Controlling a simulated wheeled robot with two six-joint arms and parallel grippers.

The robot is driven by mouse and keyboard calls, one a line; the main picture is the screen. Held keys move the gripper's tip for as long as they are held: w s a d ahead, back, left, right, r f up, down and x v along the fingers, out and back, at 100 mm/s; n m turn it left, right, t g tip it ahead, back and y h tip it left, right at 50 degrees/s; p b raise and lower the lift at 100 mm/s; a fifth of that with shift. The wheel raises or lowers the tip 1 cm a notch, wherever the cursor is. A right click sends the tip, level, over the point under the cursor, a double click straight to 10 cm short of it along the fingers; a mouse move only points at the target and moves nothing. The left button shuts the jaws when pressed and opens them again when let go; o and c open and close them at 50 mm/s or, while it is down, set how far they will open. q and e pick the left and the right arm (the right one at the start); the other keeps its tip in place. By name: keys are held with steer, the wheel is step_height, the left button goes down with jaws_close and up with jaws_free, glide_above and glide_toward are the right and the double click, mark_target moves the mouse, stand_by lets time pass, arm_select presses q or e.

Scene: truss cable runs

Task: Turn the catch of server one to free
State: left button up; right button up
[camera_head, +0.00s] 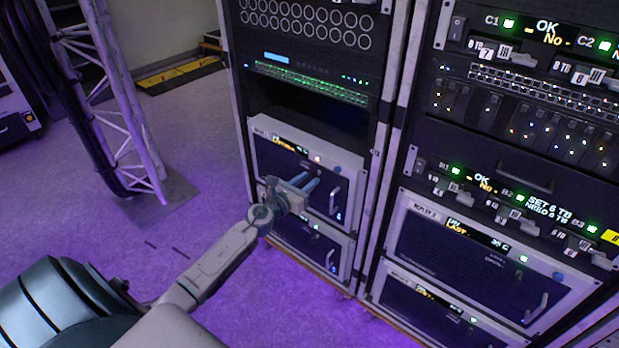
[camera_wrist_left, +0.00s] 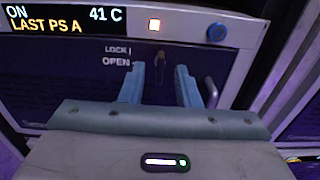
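The server unit (camera_head: 345,172) at my left gripper is a grey-framed box with a dark front in the left rack. Its name label is too small to read. In the left wrist view its display (camera_wrist_left: 62,20) reads "ON", "LAST PS A" and "41 C". A small brownish catch (camera_wrist_left: 160,56) stands upright beside the printed words "LOCK" and "OPEN". My left gripper (camera_head: 307,183) is in front of this server. In the left wrist view its two blue fingers (camera_wrist_left: 160,80) are apart, one either side below the catch, with nothing seen between them. Contact with the catch cannot be told. My right gripper is not in view.
A metal handle (camera_head: 335,200) sticks out right of the fingers. A similar server (camera_head: 310,243) sits below. The right rack holds more servers (camera_head: 470,260) and lit drive bays. A truss (camera_head: 125,110) with dark cables stands at left; the floor between is clear.

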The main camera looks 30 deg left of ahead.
arm_select(q)
steer(key=shift+w+d, duration=0.1)
steer(key=shift+w, duration=0.6)
steer(key=shift+c, duration=0.3)
jaws_close()
